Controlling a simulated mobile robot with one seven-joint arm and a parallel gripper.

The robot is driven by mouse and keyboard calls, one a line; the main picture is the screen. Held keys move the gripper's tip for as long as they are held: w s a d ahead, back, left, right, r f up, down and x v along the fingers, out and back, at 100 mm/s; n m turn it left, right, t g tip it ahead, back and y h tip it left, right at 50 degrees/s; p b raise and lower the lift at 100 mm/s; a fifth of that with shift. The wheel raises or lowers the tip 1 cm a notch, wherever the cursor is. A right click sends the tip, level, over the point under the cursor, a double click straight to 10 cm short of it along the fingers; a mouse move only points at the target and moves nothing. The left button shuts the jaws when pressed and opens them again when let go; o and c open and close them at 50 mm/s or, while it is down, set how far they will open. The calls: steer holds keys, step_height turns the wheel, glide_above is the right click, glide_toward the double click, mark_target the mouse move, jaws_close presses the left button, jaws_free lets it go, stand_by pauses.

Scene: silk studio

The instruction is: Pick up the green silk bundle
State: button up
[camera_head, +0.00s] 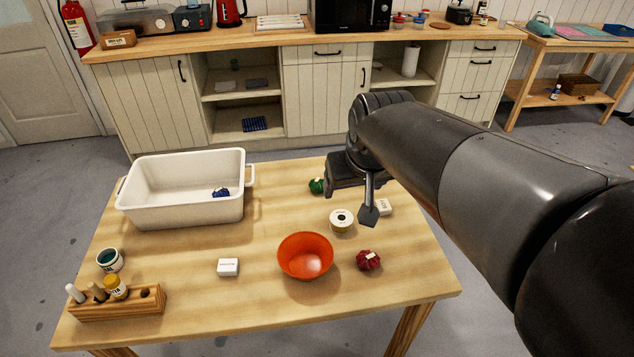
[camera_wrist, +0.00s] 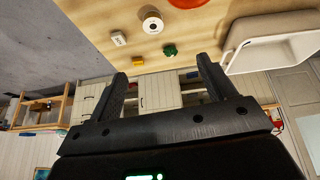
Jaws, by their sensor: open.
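The green silk bundle (camera_head: 316,186) lies on the wooden table near its far edge, partly hidden by my gripper in the head view. In the wrist view the green bundle (camera_wrist: 169,50) shows whole, just beyond the fingertips and between their lines. My gripper (camera_wrist: 162,66) is open and empty, its two fingers spread wide and apart from the bundle. In the head view one finger hangs down to the right of the bundle.
A white spool (camera_head: 341,220), a small white block (camera_head: 383,207), an orange bowl (camera_head: 305,256) and a red bundle (camera_head: 368,260) stand nearby. A white basin (camera_head: 180,208) with a blue bundle (camera_head: 221,192) stands left. A wooden rack (camera_head: 118,305) is front left.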

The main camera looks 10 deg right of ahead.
steer(key=w+f, duration=0.2)
steer(key=w, duration=0.7)
steer(key=n, duration=0.1)
glide_toward(319, 182)
steer(key=shift+g+y, duration=0.3)
steer(key=shift+y, duration=0.1)
steer(key=x, duration=1)
steer(key=shift+w+d, duration=0.35)
steer(key=shift+d, duration=0.05)
steer(key=c, duration=1.1)
